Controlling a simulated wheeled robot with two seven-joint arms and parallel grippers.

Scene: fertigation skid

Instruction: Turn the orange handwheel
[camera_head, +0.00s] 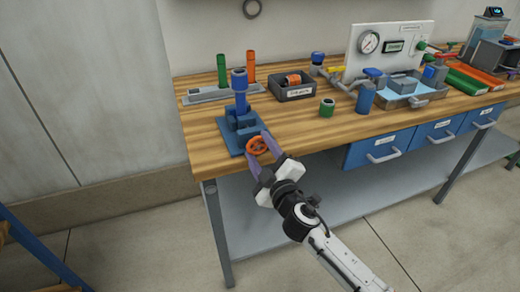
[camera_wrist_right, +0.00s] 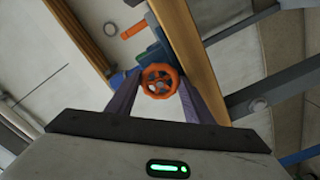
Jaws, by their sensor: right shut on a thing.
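The orange handwheel (camera_head: 257,146) sits on the front of a blue valve assembly (camera_head: 240,118) near the table's left front edge. The handwheel also shows in the right wrist view (camera_wrist_right: 159,80), face on, with its spokes visible. My right gripper (camera_head: 259,145) has its two purple fingers on either side of the wheel and is shut on its rim. In the right wrist view the fingers (camera_wrist_right: 158,92) reach up at the left and right of the wheel. My left gripper is in neither view.
The wooden bench (camera_head: 300,124) has blue drawers (camera_head: 383,147) to the right. A green-topped jar (camera_head: 327,108), a grey bin (camera_head: 292,92) and a rack with upright green (camera_head: 222,70) and orange (camera_head: 251,66) tubes stand nearby. The floor in front is clear.

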